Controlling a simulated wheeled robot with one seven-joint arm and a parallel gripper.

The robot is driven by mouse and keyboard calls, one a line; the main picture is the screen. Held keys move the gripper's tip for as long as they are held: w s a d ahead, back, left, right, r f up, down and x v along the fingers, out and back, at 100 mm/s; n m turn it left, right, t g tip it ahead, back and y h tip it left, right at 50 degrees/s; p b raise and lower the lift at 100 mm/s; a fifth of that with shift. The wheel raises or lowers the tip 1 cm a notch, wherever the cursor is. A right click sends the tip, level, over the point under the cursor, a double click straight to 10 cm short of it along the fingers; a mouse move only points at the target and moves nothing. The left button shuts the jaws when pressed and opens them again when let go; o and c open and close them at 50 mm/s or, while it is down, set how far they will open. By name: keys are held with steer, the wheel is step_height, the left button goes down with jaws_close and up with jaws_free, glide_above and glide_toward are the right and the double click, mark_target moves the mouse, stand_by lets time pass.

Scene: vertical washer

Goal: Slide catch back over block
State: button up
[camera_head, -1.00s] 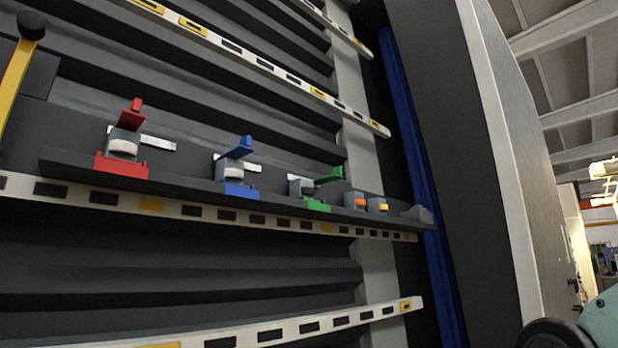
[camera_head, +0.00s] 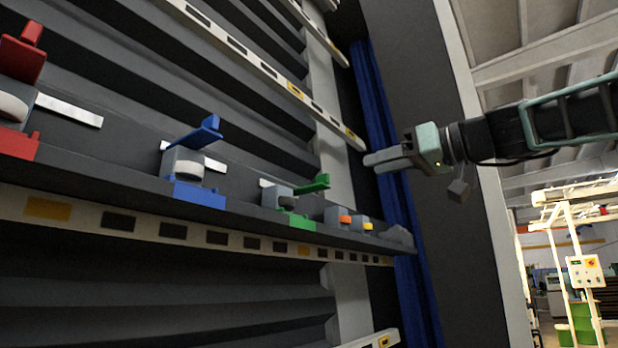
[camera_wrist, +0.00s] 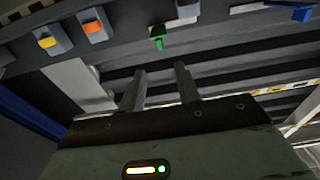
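Three grey blocks with coloured catches stand on a dark ledge (camera_head: 240,212). The red catch (camera_head: 22,60) is at the far left, the blue catch (camera_head: 200,133) in the middle, and the green catch (camera_head: 313,184) farther right. Each catch sticks up or out from its block, above a base of the same colour. My gripper (camera_head: 372,162) is above and right of the green catch, apart from everything. In the wrist view my gripper (camera_wrist: 160,85) has two spread fingers with nothing between them. The green catch (camera_wrist: 158,40) shows beyond them, and the blue one (camera_wrist: 290,12) at upper right.
Two small grey blocks, one with an orange button (camera_head: 345,219) and one with a yellow button (camera_head: 368,226), sit right of the green catch. Slotted pale rails (camera_head: 240,45) cross the ribbed dark wall. A blue vertical strip (camera_head: 385,130) and a dark panel stand at right.

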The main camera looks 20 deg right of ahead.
mark_target(317, 180)
steer(key=p+x, duration=0.6)
steer(key=x, duration=0.8)
steer(key=shift+w+a+p, duration=0.1)
steer(key=shift+p, duration=0.2)
steer(key=shift+w+a+f, duration=0.1)
steer(key=shift+w+a, duration=0.1)
steer(key=shift+w, duration=0.15)
jaws_close()
